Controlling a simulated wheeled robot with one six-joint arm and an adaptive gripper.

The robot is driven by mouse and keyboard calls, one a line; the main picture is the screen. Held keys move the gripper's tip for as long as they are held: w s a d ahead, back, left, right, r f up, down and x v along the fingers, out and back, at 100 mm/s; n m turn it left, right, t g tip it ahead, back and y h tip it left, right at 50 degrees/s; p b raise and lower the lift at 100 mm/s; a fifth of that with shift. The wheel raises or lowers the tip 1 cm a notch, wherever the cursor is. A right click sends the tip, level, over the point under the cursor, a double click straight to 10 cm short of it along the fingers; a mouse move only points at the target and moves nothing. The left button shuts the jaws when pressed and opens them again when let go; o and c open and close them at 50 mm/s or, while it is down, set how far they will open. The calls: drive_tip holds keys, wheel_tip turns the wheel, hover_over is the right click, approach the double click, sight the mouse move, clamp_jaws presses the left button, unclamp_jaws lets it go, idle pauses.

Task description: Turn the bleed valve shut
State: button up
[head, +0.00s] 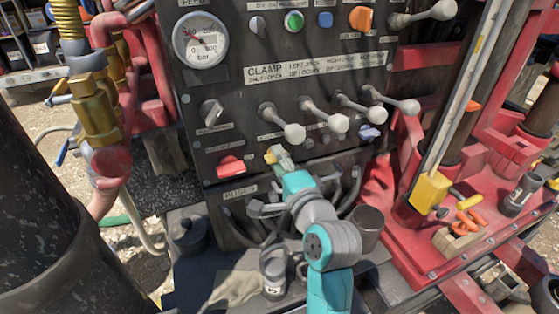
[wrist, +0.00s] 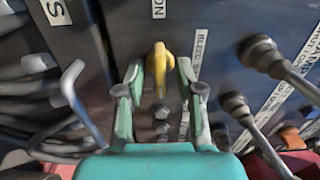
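The bleed valve (wrist: 158,62) is a small yellow handle on the dark panel, left of a label reading "BLEED". In the wrist view it lies between the tips of my gripper (wrist: 160,78), whose two greenish fingers stand apart on either side with a narrow gap to it. In the head view my gripper (head: 281,160) is at the lower part of the panel, and the yellow handle (head: 269,157) shows just beside the fingertips. The gripper largely hides the valve's base there, so its exact angle is hard to tell.
Several ball-ended levers (head: 338,122) stick out just above my gripper. A red switch (head: 230,165) is to its left. Hoses (head: 345,185) hang below, and a dark cup (head: 367,228) stands on the ledge. A pressure gauge (head: 201,40) is at the upper left.

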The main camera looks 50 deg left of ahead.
drive_tip(key=shift+a, duration=0.1)
clamp_jaws()
drive_tip(key=shift+n, duration=0.3)
drive_tip(key=n, duration=1.2)
drive_tip(key=shift+n, duration=2.5)
